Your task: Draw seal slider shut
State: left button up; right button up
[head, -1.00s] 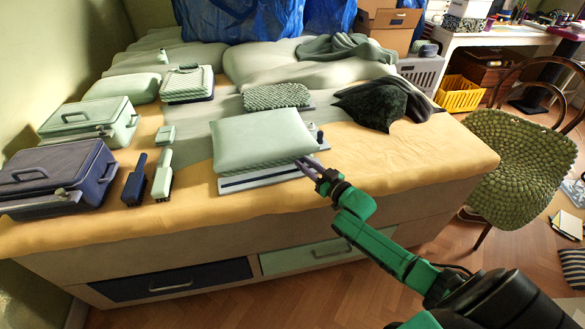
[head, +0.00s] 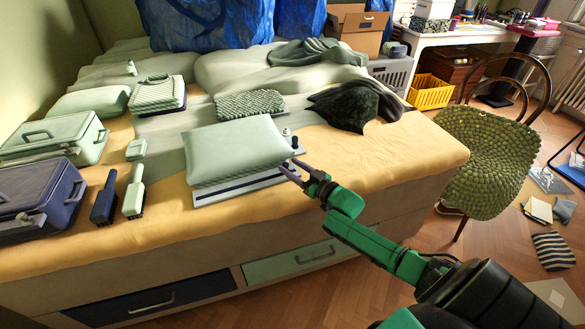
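A plump pale-green bag (head: 235,150) lies on a flat light base (head: 235,190) with a dark strip along its front, near the bed's front edge. Small dark and pale knob-like parts (head: 292,142) stand at the bag's right end; I cannot tell for sure which is the seal slider. My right gripper (head: 289,167) is just off the base's front right corner, its two dark purple fingers apart with nothing visible between them. Whether a fingertip touches the base is not clear. My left gripper is not in view.
A textured green pouch (head: 249,104) and a dark cushion (head: 345,105) lie behind the bag. The yellow cover (head: 400,150) on the right is clear.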

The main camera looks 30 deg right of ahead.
jog(key=shift+a, duration=0.1)
jog(key=p+v, duration=0.2)
jog(key=v, duration=1.2)
jog(key=shift+s+p, duration=0.25)
jog(key=shift+p, duration=0.05)
jog(key=shift+d, duration=0.25)
